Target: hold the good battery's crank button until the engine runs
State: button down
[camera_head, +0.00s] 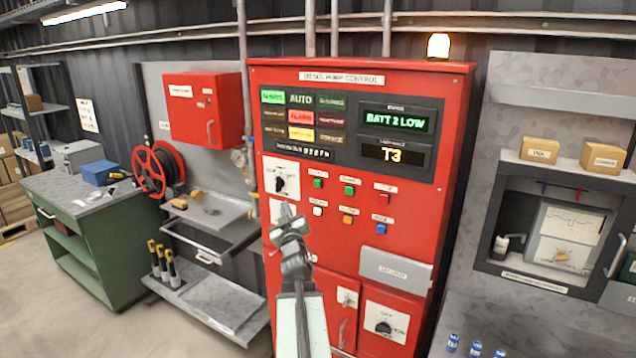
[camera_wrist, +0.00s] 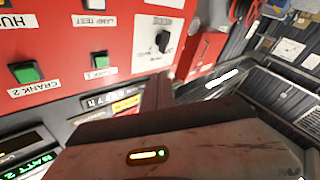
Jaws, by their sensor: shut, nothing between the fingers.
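The red pump control panel (camera_head: 345,255) stands in the middle of the head view. Its upper display (camera_head: 397,120) reads "BATT 2 LOW" and the lower one (camera_head: 393,154) reads "T3". Two green buttons sit below: the left, crank 1 (camera_head: 318,183), and the right, crank 2 (camera_head: 349,190). In the wrist view their labels are upside down: crank 1 (camera_wrist: 100,62) and crank 2 (camera_wrist: 25,72). My gripper (camera_head: 286,212) is shut and empty, in front of the panel's left side, below and left of both buttons in the head view. Contact with the panel cannot be told.
A selector knob (camera_head: 281,182) is left of the buttons. Red (camera_head: 384,198), white (camera_head: 318,211), yellow (camera_head: 347,219) and blue (camera_head: 381,229) buttons are close by. An amber beacon (camera_head: 438,46) glows on top. A metal shelf (camera_head: 212,212) and hose reel (camera_head: 157,168) stand left.

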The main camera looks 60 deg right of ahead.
aim_at(317, 183)
jog(key=shift+n+t+h, duration=0.4)
jog(key=shift+t, duration=0.2)
jog(key=s+r, duration=0.1)
jog(key=s+d+r, duration=0.1)
jog(key=s+r, duration=0.1)
jog(key=shift+s+d, duration=0.25)
jog(key=shift+d, duration=0.05)
jog(key=shift+d, duration=0.15)
jog(key=d, duration=0.8)
jog(key=shift+d, duration=0.3)
dwell(1.0)
jog(key=shift+d, duration=0.4)
jog(key=shift+d, duration=0.5)
dwell(1.8)
